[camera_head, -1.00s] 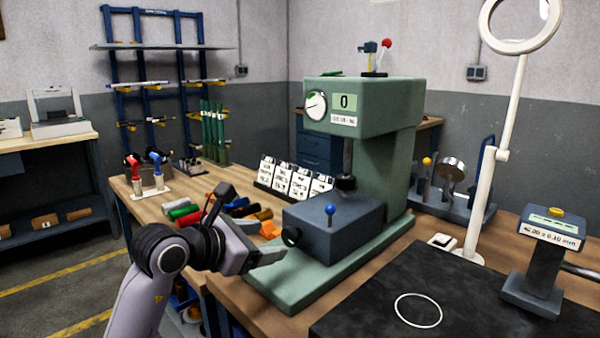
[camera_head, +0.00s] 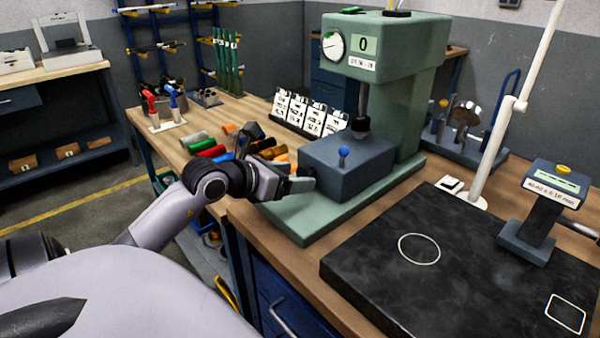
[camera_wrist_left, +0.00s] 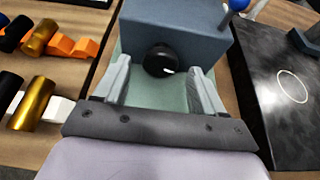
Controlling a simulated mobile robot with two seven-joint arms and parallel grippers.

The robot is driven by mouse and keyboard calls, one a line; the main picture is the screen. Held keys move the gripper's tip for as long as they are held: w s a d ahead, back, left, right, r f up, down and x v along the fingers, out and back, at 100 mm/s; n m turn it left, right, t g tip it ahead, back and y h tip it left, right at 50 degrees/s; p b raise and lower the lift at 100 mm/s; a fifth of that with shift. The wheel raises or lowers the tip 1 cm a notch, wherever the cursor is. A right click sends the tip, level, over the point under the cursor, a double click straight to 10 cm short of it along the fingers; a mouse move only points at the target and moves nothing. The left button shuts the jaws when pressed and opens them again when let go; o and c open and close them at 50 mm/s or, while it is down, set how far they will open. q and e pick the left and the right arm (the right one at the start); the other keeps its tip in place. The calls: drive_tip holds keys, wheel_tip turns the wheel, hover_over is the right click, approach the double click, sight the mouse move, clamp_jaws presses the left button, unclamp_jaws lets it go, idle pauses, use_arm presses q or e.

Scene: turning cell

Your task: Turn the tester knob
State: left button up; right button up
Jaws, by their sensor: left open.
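The green tester (camera_head: 400,110) stands on the bench with a dial and a display reading 0. A blue-grey box with a blue ball-topped lever (camera_head: 343,153) sits on its green base. The tester knob (camera_wrist_left: 160,60) is black with a white mark, on the box's near face. In the head view it is mostly hidden by my gripper. My left gripper (camera_head: 302,183) is open at that face. In the left wrist view its fingers stand on either side of the knob, with gaps showing; contact is not visible. My right gripper is out of view.
A dark stone plate (camera_head: 450,270) with a white circle lies to the right. Coloured cylinders (camera_head: 205,147) lie left of the tester, and white label cards (camera_head: 310,117) stand behind them. A white lamp post (camera_head: 500,140) and a small display stand (camera_head: 530,230) are at right.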

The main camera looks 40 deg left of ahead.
use_arm(q)
drive_tip(key=shift+x, duration=1.35)
drive_tip(key=c, duration=1)
drive_tip(key=shift+d+f+m+y+b, duration=0.1)
drive_tip(key=shift+f+m+y+b, duration=0.15)
drive_tip(key=shift+m+y+b, duration=0.7)
drive_tip(key=shift+r+b, duration=0.15)
drive_tip(key=shift+b, duration=0.6)
drive_tip(key=shift+m, duration=0.25)
drive_tip(key=o, duration=1)
drive_tip(key=shift+r, duration=0.1)
